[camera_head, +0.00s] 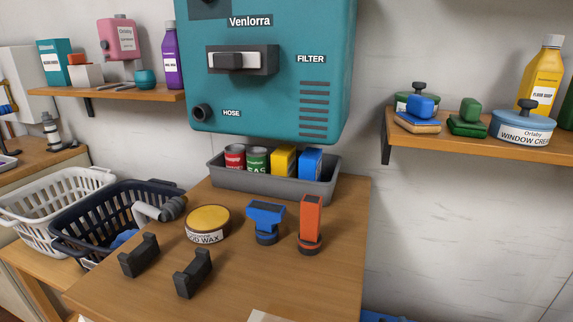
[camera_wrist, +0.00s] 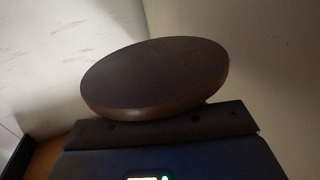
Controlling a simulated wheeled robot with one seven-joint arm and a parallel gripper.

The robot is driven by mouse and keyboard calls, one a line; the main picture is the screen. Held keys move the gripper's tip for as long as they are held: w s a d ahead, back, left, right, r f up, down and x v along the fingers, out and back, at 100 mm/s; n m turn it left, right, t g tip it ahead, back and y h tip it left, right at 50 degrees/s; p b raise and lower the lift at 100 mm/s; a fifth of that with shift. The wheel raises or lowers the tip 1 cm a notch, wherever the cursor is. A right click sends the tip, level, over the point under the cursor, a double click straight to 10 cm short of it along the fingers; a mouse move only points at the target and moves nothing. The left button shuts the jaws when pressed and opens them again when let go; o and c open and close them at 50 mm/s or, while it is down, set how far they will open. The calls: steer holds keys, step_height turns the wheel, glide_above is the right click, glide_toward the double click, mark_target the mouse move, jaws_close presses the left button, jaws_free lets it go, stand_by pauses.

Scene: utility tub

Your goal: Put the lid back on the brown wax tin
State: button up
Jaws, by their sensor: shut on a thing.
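The wax tin (camera_head: 207,223) stands upright on the wooden table in the head view. Its label reads "WAX" at the end, and its top shows a flat yellow-brown surface with no brown lid on it. In the wrist view a dark brown round disc (camera_wrist: 155,75), which looks like the lid, is tilted just beyond my gripper (camera_wrist: 165,122). My gripper is shut on it. The fingertips are hidden behind or under the disc. Neither my gripper nor the disc shows in the head view, so their distance from the tin cannot be told.
Two black brackets (camera_head: 193,272) stand in front of the tin. A blue-headed tool (camera_head: 266,222) and an orange one (camera_head: 310,224) stand to its right. Behind is a grey tray (camera_head: 235,181) of cans and boxes, below a teal machine (camera_head: 270,60). A dark basket (camera_head: 75,240) is at left.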

steer(key=shift+s+a+f+h, duration=0.15)
steer(key=shift+s+f+h, duration=0.15)
steer(key=shift+s+f, duration=0.55)
stand_by(0.4)
